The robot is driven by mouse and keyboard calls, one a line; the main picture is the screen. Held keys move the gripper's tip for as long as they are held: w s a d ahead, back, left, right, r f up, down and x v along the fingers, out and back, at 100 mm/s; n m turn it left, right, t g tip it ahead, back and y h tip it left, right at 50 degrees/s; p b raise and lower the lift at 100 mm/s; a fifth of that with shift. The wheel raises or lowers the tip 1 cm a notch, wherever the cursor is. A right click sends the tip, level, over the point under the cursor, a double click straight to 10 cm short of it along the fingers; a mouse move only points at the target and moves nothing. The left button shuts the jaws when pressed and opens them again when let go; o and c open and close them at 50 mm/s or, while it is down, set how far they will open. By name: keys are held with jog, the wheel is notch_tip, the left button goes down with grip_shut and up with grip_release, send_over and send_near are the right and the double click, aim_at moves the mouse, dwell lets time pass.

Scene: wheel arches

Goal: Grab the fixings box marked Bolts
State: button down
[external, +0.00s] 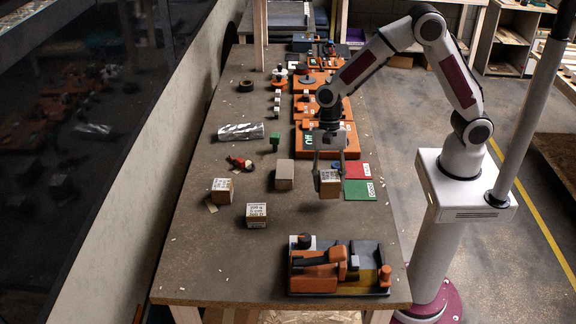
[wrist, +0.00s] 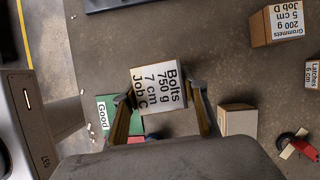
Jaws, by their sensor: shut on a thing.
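The Bolts box (wrist: 158,86) is a cardboard box with a white label reading "Bolts 750 g 7 cm Job C" in the wrist view. My gripper (wrist: 163,92) is shut on it, with one finger on each side. In the external view my gripper (external: 327,170) holds the box (external: 329,184) above the table, near the green card. The box's underside is hidden.
The Grommets box (wrist: 279,24) and the Latches box (wrist: 312,74) stand apart; a plain box (external: 284,174) is nearer. Red (external: 352,170) and green (external: 360,190) cards lie to the right. An orange tool tray (external: 340,268) sits at the front. The table's left side has clear room.

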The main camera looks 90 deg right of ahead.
aim_at(330, 178)
jog(key=shift+r, duration=2.65)
